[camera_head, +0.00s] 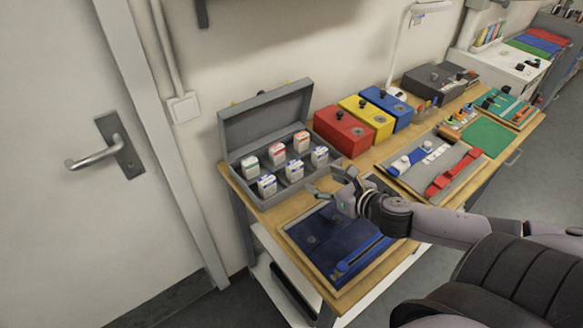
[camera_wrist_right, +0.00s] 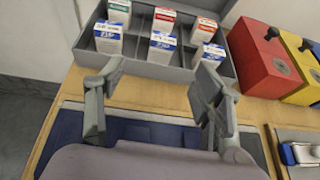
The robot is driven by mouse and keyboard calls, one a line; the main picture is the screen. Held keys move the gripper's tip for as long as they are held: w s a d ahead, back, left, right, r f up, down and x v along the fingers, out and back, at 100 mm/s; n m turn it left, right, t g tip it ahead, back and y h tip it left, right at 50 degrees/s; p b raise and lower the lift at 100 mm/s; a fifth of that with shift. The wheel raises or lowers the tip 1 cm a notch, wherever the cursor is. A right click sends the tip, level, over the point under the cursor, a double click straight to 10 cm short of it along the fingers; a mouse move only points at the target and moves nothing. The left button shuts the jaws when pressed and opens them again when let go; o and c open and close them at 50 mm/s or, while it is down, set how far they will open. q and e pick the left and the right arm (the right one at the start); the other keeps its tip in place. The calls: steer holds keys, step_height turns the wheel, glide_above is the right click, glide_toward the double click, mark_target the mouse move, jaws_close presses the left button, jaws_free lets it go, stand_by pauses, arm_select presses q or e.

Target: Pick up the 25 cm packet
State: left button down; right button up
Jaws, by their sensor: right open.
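A grey open case (camera_head: 265,201) holds several small white packets in two rows. In the back row are a green-marked packet (camera_head: 249,165) and two red-marked ones, (camera_head: 277,154) and (camera_head: 301,141). The front row has blue-marked packets at left (camera_head: 267,185), middle (camera_head: 294,170) and right (camera_head: 319,156). Their sizes are too small to read surely, so I cannot tell which is 25 cm. My right gripper (camera_head: 329,183) is open and empty at the case's front edge. In the right wrist view its fingers (camera_wrist_right: 160,72) are apart, facing the front row. My left gripper is out of view.
The case's raised lid (camera_head: 268,112) stands behind the packets. Red (camera_head: 342,131), yellow (camera_head: 367,118) and blue (camera_head: 388,107) boxes stand right of the case. A dark blue tray (camera_head: 335,240) lies in front, below my right gripper. A door (camera_head: 90,190) is at left.

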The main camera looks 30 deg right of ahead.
mark_target(295, 164)
steer(key=p+x, duration=0.1)
steer(key=x, duration=0.9)
steer(key=shift+w+r+p, duration=0.1)
steer(key=shift+p, duration=0.25)
steer(key=shift+w, duration=0.65)
steer(key=x, duration=0.1)
steer(key=p+x, duration=0.1)
steer(key=x, duration=0.1)
steer(key=shift+d+f, duration=0.25)
steer(key=shift+d, duration=0.05)
steer(key=shift+w+f+p, duration=0.3)
steer(key=shift+w, duration=0.3)
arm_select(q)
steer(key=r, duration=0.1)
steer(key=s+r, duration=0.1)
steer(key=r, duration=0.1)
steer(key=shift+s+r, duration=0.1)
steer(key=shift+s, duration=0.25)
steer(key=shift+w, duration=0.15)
arm_select(e)
steer(key=c, duration=1.2)
